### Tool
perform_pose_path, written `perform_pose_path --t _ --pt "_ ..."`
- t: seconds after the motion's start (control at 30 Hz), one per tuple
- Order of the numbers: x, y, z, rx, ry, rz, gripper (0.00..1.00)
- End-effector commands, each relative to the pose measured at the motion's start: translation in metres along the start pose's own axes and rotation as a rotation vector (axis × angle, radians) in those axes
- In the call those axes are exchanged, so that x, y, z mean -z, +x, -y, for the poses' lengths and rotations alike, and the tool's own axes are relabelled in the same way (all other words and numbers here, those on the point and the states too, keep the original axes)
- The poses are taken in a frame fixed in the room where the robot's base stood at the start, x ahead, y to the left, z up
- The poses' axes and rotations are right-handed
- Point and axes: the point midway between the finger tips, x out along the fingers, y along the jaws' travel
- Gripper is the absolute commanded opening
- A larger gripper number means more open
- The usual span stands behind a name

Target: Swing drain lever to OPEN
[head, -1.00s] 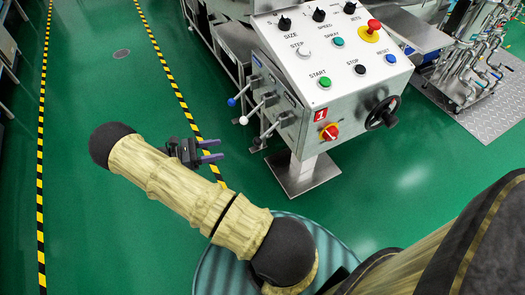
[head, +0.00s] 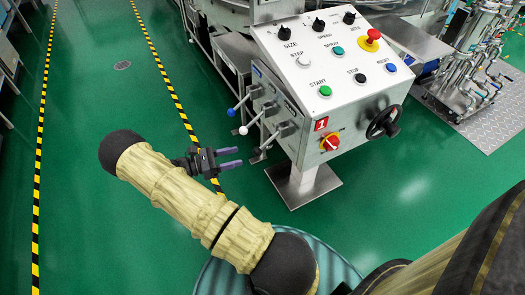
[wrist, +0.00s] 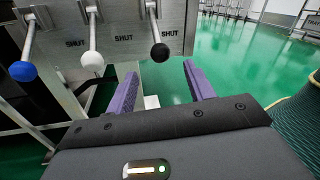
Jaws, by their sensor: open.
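Three levers stick out from the left side of the control console (head: 335,75). They end in a blue knob (wrist: 22,71), a white knob (wrist: 92,60) and a black knob (wrist: 160,52). SHUT labels show beside levers in the wrist view; which lever is the drain is not readable. In the head view the blue (head: 231,112) and white (head: 243,130) knobs show clearly. My gripper (head: 238,158) is open and empty, low at the left of the console. In the wrist view the black knob lies beyond and between its purple fingers (wrist: 160,78), apart from them.
The console front carries buttons, a red emergency stop (head: 373,35), a red rotary switch (head: 331,142) and a black handwheel (head: 383,122). The console stands on a metal base plate (head: 304,187). Green floor is open to the left, with a yellow-black line (head: 170,80).

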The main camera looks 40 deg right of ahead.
Motion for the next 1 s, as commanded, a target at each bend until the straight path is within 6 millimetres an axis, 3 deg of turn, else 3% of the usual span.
perform_pose_path --t 0.4,0.6,0.97,1.0 --pt "0.001 0.075 0.000 0.004 0.000 0.000 0.53" --pt "0.001 0.102 0.000 0.002 0.001 -0.002 0.53" --pt "0.000 0.109 0.000 -0.001 0.001 -0.001 0.53" --pt "0.000 0.109 0.000 -0.001 0.001 -0.001 0.49"
